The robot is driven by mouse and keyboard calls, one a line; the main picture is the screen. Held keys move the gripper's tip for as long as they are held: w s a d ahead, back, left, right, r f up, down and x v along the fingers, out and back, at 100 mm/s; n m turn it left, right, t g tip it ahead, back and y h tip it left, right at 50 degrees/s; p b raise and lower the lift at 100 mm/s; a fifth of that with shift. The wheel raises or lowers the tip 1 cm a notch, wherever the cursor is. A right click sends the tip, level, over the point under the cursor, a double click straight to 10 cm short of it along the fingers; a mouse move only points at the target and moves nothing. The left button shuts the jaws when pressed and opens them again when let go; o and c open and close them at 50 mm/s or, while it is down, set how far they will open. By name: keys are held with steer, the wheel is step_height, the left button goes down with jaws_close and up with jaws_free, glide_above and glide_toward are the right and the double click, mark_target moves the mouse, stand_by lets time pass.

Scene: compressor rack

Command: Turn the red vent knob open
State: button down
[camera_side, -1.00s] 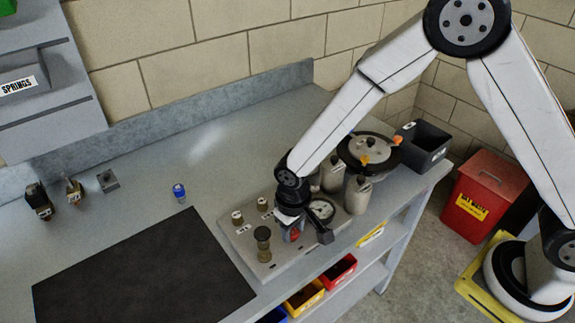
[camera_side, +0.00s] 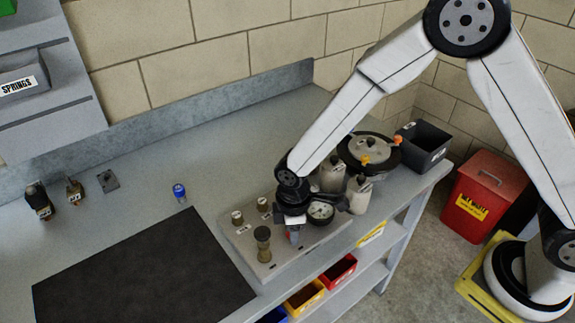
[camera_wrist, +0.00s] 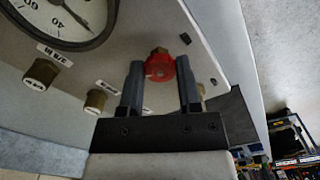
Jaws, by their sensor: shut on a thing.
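The red vent knob (camera_wrist: 160,67) sits on the light grey panel, between the two dark fingers of my gripper (camera_wrist: 160,85) in the wrist view. The fingers are closed on its two sides. In the side view my gripper (camera_side: 293,228) points down at the front part of the panel (camera_side: 285,262), and only a little red shows between the fingers. The round gauge (camera_side: 320,212) is just right of my gripper, and it shows large at the upper left of the wrist view (camera_wrist: 62,20).
Two small brass fittings (camera_side: 237,217) and a taller brass knob (camera_side: 263,243) stand on the panel left of my gripper. The black mat (camera_side: 140,272) at the left is bare.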

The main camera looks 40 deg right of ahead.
steer(key=n, duration=0.3)
steer(key=shift+n, duration=0.3)
stand_by(0.4)
steer(key=shift+c, duration=1.4)
jaws_free()
steer(key=shift+r, duration=0.15)
steer(key=shift+r, duration=3.8)
steer(key=s+d+r+m+t, duration=0.1)
steer(key=s+d+m, duration=0.3)
steer(key=d+m, duration=0.3)
steer(key=s+d+r+m+t, duration=0.1)
steer(key=s+d+r+m, duration=0.1)
steer(key=s+d+m, duration=0.3)
steer(key=d+m, duration=0.3)
steer(key=d, duration=0.2)
steer(key=shift+s+d+r+m+t, duration=0.2)
steer(key=shift+d+r+m+t, duration=0.1)
steer(key=shift+d, duration=0.1)
